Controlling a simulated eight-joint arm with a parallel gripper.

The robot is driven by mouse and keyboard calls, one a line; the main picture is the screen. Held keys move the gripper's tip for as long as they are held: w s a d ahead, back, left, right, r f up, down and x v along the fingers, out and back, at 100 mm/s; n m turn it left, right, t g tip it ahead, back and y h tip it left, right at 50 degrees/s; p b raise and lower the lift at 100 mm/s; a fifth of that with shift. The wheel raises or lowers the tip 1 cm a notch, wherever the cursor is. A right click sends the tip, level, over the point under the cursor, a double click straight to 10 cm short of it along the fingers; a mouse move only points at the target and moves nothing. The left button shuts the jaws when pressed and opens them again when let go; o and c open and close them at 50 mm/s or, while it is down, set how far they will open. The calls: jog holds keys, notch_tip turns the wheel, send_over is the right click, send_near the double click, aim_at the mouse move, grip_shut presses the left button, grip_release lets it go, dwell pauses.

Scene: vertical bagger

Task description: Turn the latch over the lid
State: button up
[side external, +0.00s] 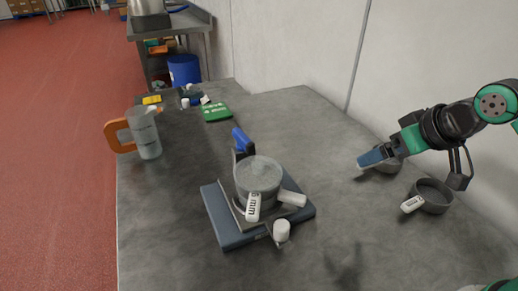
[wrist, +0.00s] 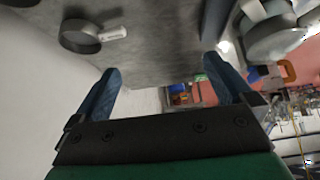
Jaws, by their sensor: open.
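A device with a blue-grey base (side external: 222,218) stands mid-table. On it sits a round grey drum with a flat lid (side external: 259,170); its round grey body also shows at the upper right of the wrist view (wrist: 278,36). A blue-tipped lever (side external: 242,140) stands up behind the lid. White handles (side external: 292,198) stick out at the front, one marked "mm". I cannot tell for sure which part is the latch. My gripper (side external: 368,160) is open and empty, well to the right of the device and above the table. Its two blue fingers (wrist: 163,88) are spread apart.
A clear jug with an orange handle (side external: 146,135) stands at the left. A green item (side external: 217,112) lies behind. A wall (side external: 420,70) runs along the right.

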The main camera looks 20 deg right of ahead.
notch_tip(320, 180, up, 3)
jog(key=n+g+y, duration=0.5)
jog(key=n+g, duration=0.3)
jog(key=n, duration=1.1)
send_over(243, 135)
jog(key=d, duration=0.2)
jog(key=shift+w+d+x, duration=0.1)
jog(key=shift+d+x, duration=0.05)
jog(key=shift+x, duration=1.2)
jog(key=shift+w+d+x, duration=0.1)
jog(key=shift+x, duration=1.2)
jog(key=shift+f, duration=0.15)
jog(key=shift+c, duration=0.2)
